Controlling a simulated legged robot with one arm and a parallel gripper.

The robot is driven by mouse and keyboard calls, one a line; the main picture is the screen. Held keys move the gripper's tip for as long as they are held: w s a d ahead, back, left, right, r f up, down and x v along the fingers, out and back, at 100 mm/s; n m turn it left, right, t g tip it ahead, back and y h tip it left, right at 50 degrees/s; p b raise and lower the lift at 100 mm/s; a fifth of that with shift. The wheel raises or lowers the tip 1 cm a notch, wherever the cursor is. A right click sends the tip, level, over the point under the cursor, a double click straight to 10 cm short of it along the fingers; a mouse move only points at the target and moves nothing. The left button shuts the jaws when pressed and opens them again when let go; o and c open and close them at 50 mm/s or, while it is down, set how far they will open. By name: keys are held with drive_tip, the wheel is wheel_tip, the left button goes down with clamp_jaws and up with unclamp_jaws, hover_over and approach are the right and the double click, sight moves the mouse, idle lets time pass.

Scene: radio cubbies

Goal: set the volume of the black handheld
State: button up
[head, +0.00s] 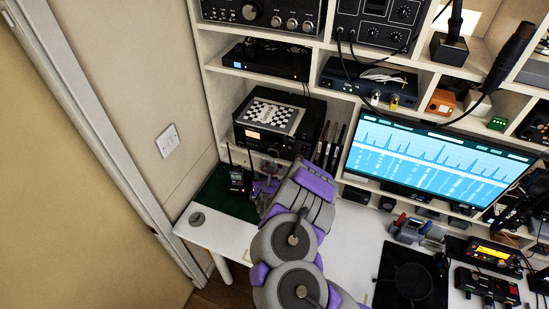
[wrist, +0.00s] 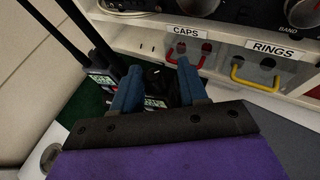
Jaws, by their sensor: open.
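In the wrist view, a black handheld (wrist: 156,101) with a small lit screen shows between the two blue fingers of my gripper (wrist: 158,78). Its top, with dark knobs, lies between the fingertips; whether either finger touches it I cannot tell. A second dark handheld (wrist: 98,82) with an antenna and screen stands just left of the left finger. In the head view, a dark handheld (head: 237,180) with an upright antenna stands on the green mat, left of my gripper (head: 266,187). My gripper is open. My arm hides part of the mat's right side.
Clear drawers labelled CAPS (wrist: 187,50) and RINGS (wrist: 264,68), with red and yellow handles, sit close behind the fingers. Cubbies of radio equipment rise above. A round grey disc (head: 197,218) lies on the desk's left corner. A wide blue monitor (head: 437,160) stands right.

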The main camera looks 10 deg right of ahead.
drive_tip(key=shift+d+f+n+y+b, duration=0.1)
drive_tip(key=shift+d+n+y+b, duration=0.1)
drive_tip(key=shift+n+y+b, duration=0.55)
drive_tip(key=n+y+b, duration=0.1)
drive_tip(key=y+b, duration=0.1)
drive_tip(key=b, duration=0.1)
drive_tip(key=shift+f+n, duration=0.15)
drive_tip(key=shift+n, duration=0.2)
drive_tip(key=shift+w+n+y+b, duration=0.15)
drive_tip(key=shift+n+y+b, duration=0.15)
drive_tip(key=shift+y+b, duration=0.45)
drive_tip(key=n+b, duration=0.1)
drive_tip(key=b, duration=0.3)
drive_tip(key=shift+g+y+b, duration=0.3)
drive_tip(key=shift+b, duration=0.05)
drive_tip(key=n+y+b, duration=0.1)
drive_tip(key=b, duration=0.2)
drive_tip(key=shift+d+r+b, duration=0.1)
drive_tip(key=shift+r+b, duration=0.1)
drive_tip(key=shift+b, duration=0.2)
drive_tip(key=shift+g, duration=0.3)
drive_tip(key=shift+w+d+r+n+g+y+p, duration=0.1)
drive_tip(key=shift+d+r+n+g+y+p, duration=0.1)
drive_tip(key=shift+d+n+g+y+p, duration=0.5)
